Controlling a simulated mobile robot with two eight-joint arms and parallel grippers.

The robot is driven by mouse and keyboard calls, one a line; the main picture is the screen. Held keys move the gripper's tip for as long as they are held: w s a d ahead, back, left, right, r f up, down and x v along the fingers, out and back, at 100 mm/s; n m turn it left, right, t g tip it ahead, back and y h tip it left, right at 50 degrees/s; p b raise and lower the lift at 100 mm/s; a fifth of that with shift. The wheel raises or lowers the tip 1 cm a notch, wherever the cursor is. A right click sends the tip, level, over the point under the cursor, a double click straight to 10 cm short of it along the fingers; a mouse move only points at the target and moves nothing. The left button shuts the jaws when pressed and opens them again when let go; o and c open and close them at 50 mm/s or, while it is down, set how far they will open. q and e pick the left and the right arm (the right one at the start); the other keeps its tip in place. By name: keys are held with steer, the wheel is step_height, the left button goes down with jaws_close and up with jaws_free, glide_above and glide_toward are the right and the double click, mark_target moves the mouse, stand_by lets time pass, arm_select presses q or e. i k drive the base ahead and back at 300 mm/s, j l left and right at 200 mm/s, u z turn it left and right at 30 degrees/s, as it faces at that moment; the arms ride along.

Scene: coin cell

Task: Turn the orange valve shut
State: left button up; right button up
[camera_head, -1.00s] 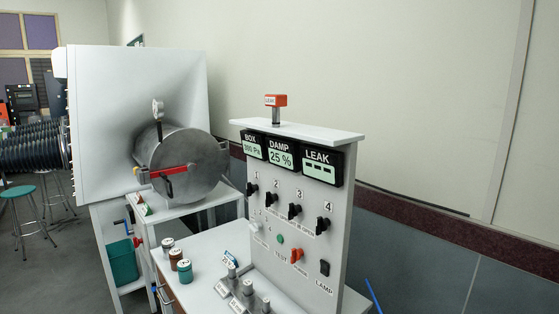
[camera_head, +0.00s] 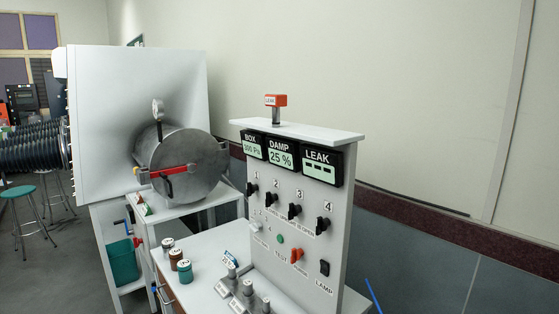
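The panel's displays read BOX, DAMP 25 % and LEAK with dashes. Neither of my grippers shows in the head view.
Black knobs (camera_head: 294,211) numbered 1 to 4 line the panel above the valve. Labelled jars (camera_head: 184,271) and small labelled fittings (camera_head: 247,288) stand on the white bench (camera_head: 203,290). A metal drum chamber (camera_head: 190,160) with a red bar is behind left.

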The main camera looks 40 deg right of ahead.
mark_target(296, 254)
steer(key=z, duration=1.3)
steer(key=i+j+u, duration=0.25)
steer(key=i+j, duration=0.15)
steer(key=i+j+u, duration=0.3)
steer(key=i+j, duration=0.15)
steer(key=j, duration=0.1)
